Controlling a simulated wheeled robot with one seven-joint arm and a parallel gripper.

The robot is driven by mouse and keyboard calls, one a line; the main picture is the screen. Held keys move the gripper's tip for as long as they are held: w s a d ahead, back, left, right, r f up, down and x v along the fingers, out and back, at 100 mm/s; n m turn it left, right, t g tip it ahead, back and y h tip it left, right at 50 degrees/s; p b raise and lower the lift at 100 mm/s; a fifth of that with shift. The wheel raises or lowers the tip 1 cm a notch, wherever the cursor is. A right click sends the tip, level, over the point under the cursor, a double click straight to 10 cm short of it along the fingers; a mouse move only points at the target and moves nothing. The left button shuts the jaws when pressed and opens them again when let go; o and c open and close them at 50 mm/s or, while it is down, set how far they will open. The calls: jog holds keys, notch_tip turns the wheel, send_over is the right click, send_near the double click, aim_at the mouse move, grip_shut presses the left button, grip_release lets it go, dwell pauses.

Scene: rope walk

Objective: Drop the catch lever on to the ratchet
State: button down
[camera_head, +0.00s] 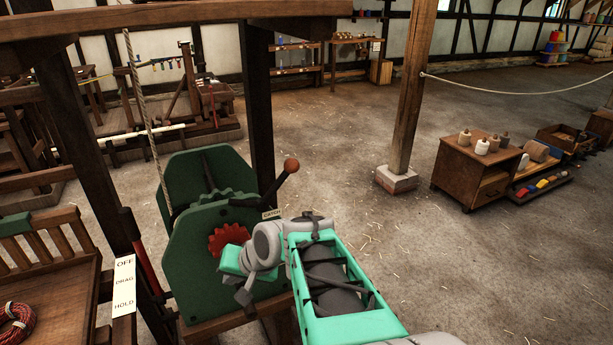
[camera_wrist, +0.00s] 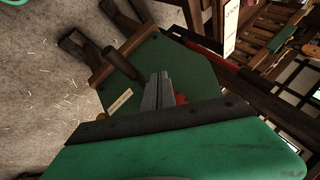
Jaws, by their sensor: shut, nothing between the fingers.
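The catch lever (camera_head: 275,186) is a dark bar with a brown ball knob, slanting up to the right above a "CATCH" label (camera_head: 271,214). My gripper's green hand (camera_head: 232,262) is in front of the near cheek, below the knob, apart from the lever. In the wrist view its grey fingers (camera_wrist: 157,90) are shut and empty, with a bit of red ratchet (camera_wrist: 180,98) beside them. The label (camera_wrist: 120,101) shows there too.
A red-handled lever (camera_head: 146,262) stands beside an OFF/DRAG/HOLD plate (camera_head: 124,285) at left. A rope (camera_head: 145,125) runs up from the winch. Wooden posts frame it. A slatted bench (camera_head: 45,270) is at left. The floor to the right is open up to a post (camera_head: 412,90) and cabinet (camera_head: 475,170).

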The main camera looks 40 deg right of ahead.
jog(key=w+d+r+m+t, duration=0.25)
jog(key=d+m+t, duration=0.25)
jog(key=d+m, duration=0.5)
jog(key=s+d+r+m+t+h, duration=0.2)
jog(key=s+d+r+m+h, duration=0.1)
jog(key=d, duration=0.6)
jog(key=s+d+r+m+t+h, duration=0.3)
jog(key=s+d+r+m, duration=0.2)
jog(key=d, duration=0.3)
jog(key=shift+s+d+r+m, duration=0.35)
jog(key=shift+s+m, duration=0.25)
jog(key=shift+m, duration=0.1)
jog(key=w+r+p, duration=0.2)
jog(key=w+p, duration=0.2)
jog(key=w, duration=0.7)
jog(key=shift+w+a, duration=0.25)
jog(key=shift+a, duration=0.1)
